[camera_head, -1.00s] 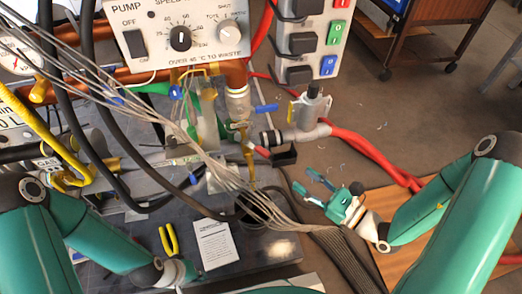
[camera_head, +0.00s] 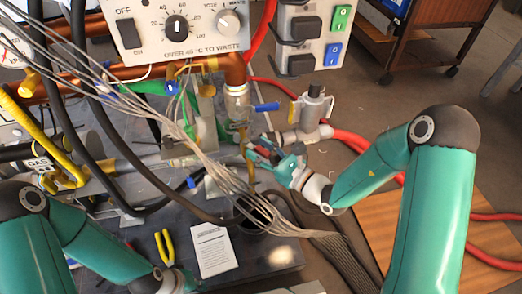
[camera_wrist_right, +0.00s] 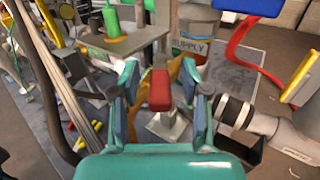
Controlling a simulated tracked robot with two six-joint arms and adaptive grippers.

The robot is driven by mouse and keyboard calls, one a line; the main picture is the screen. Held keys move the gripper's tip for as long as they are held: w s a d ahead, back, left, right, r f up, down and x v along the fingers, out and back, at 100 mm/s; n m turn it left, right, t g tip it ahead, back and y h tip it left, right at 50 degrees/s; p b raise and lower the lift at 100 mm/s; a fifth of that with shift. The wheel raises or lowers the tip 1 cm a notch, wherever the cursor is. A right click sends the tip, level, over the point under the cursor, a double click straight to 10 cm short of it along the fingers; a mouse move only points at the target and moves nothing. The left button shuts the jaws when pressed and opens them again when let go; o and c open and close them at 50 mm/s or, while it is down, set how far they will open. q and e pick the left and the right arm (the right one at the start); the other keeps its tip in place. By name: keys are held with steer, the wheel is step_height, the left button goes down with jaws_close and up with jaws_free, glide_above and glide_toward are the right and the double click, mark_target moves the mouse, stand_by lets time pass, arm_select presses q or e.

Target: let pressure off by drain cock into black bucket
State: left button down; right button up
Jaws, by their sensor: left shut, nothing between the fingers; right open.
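My right gripper (camera_head: 268,157) is open at the drain cock, below the copper pipe. In the right wrist view its two fingers (camera_wrist_right: 165,102) stand on either side of the cock's red handle (camera_wrist_right: 159,88), with gaps visible on both sides. A brass outlet tube (camera_head: 250,172) runs down from there. The black bucket (camera_head: 254,226) stands below it on the dark slab, partly hidden by a bundle of grey cables. My left gripper (camera_head: 184,283) is low at the bottom edge, shut and empty; its fingertips are hardly visible.
A pump control box (camera_head: 180,30) hangs above. Grey cables (camera_head: 150,120) cross in front of the pipework. A grey valve (camera_head: 312,108) with red hoses lies right of the cock. Yellow-handled pliers (camera_head: 164,246) and a printed sheet (camera_head: 213,250) lie on the slab.

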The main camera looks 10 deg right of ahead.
jaws_close()
stand_by(0.4)
arm_select(q)
steer(key=shift+r, duration=0.15)
arm_select(e)
steer(key=shift+w+a, duration=0.1)
steer(key=shift+a, duration=0.05)
